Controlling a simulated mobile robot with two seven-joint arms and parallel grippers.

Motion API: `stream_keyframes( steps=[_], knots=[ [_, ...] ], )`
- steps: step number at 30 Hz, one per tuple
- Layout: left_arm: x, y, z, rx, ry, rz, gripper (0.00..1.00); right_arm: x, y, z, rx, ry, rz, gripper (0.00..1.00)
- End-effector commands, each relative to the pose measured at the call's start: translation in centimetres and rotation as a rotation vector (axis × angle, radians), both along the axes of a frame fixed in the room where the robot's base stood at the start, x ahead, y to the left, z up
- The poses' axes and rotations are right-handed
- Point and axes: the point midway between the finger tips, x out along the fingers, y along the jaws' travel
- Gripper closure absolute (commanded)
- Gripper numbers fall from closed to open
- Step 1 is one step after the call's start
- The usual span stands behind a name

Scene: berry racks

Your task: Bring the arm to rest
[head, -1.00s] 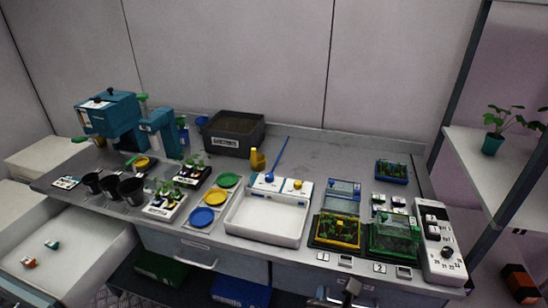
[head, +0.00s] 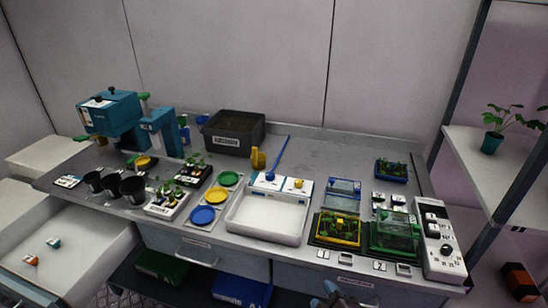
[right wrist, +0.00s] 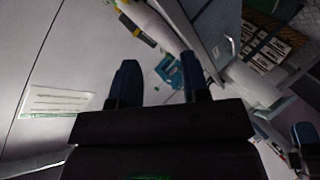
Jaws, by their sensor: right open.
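My right gripper (head: 336,292) shows at the bottom edge of the head view, in front of the bench and below its front edge, clear of the bench-top items. In the right wrist view its two dark blue fingers (right wrist: 160,78) stand apart with nothing between them. Most of the right arm is out of the head view.
The bench holds a white tray (head: 233,214), a dark soil bin (head: 261,135), black pots (head: 132,188), coloured discs and two small plant racks. An open drawer (head: 75,277) juts out at the left. A shelf (head: 475,158) stands at the right.

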Motion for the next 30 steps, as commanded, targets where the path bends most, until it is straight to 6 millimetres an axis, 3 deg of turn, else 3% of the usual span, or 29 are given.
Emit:
stream_keyframes(
  steps=[5,10,18,23,30],
  knots=[
    [0.1,0.0,0.0,0.001,0.0,-0.001,0.64,-0.7,-3.5,-2.2,0.403,0.072,-0.164,0.58],
    [0.3,0.0,0.1,0.001,-0.005,-0.002,0.64,-2.6,-8.7,-5.0,0.738,0.125,-0.356,0.58],
    [0.5,-0.1,0.2,0.0,-0.009,-0.004,0.64,-7.3,-15.8,-8.9,0.791,0.169,-0.545,0.58],
    [0.6,-0.1,0.3,0.001,-0.011,-0.004,0.64,-9.3,-16.7,-9.9,0.775,0.194,-0.579,0.58],
    [0.6,-0.1,0.3,0.0,-0.011,-0.004,0.64,-9.5,-16.7,-10.0,0.773,0.197,-0.58,0.58]
  ],
)
